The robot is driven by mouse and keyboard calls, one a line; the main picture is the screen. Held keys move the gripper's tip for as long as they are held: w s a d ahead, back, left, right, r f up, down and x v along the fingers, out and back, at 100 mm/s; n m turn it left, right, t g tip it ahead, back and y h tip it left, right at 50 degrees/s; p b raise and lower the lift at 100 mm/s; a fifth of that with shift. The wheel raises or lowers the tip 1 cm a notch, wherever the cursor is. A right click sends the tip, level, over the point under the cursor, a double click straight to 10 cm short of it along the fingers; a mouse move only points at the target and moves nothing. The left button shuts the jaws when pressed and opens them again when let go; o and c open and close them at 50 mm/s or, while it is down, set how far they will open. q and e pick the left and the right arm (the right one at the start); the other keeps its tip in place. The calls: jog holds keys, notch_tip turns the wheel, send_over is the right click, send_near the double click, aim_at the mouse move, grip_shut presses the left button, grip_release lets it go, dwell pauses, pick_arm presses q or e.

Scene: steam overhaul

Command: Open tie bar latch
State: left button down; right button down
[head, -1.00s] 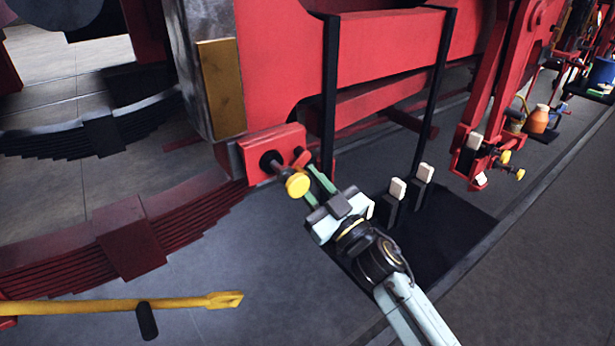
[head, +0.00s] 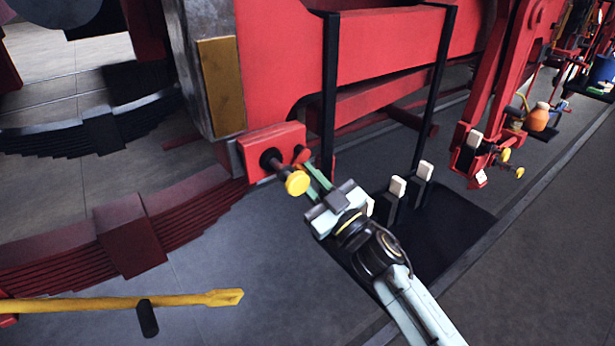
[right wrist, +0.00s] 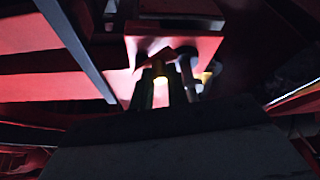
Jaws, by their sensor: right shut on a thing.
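A red block (head: 285,142) is fixed at the end of the red tie bar frame. A dark pin with a yellow knob (head: 297,183) sticks out of it. Beside the pin is a small red rounded piece (head: 301,155), which looks like the latch. My right gripper (head: 308,177) reaches up to it from the lower right, with its green fingers at the latch, just behind the yellow knob. In the right wrist view the fingers are closed around a small yellowish part (right wrist: 160,72) below the red block (right wrist: 172,50). The fingertips are partly hidden. My left gripper is out of view.
Black upright straps (head: 329,95) stand right behind the gripper. White-tipped posts (head: 398,187) rise from a dark mat (head: 450,235) to its right. A red leaf spring (head: 130,235) and a yellow bar (head: 120,303) lie left. Open floor lies between.

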jog(key=shift+w+d+f+n+g+y+p, duration=0.25)
jog(key=shift+n+g, duration=0.5)
jog(key=shift+n, duration=0.9)
jog(key=shift+w+d+n+g+y+p, duration=0.25)
jog(key=shift+n+g, duration=0.45)
jog(key=shift+n, duration=1)
jog(key=shift+w+d+f+n+g+y+p, duration=0.15)
jog(key=shift+d+n+g+y+p, duration=0.4)
jog(key=shift+n, duration=1.1)
jog(key=shift+a+h, duration=0.15)
jog(key=shift+h, duration=0.1)
jog(key=c, duration=1.6)
grip_release()
jog(key=shift+c, duration=0.2)
jog(key=shift+s, duration=0.1)
jog(key=b+v, duration=0.2)
jog(key=v, duration=1.1)
jog(key=shift+d+b, duration=0.3)
jog(key=shift+b, duration=0.1)
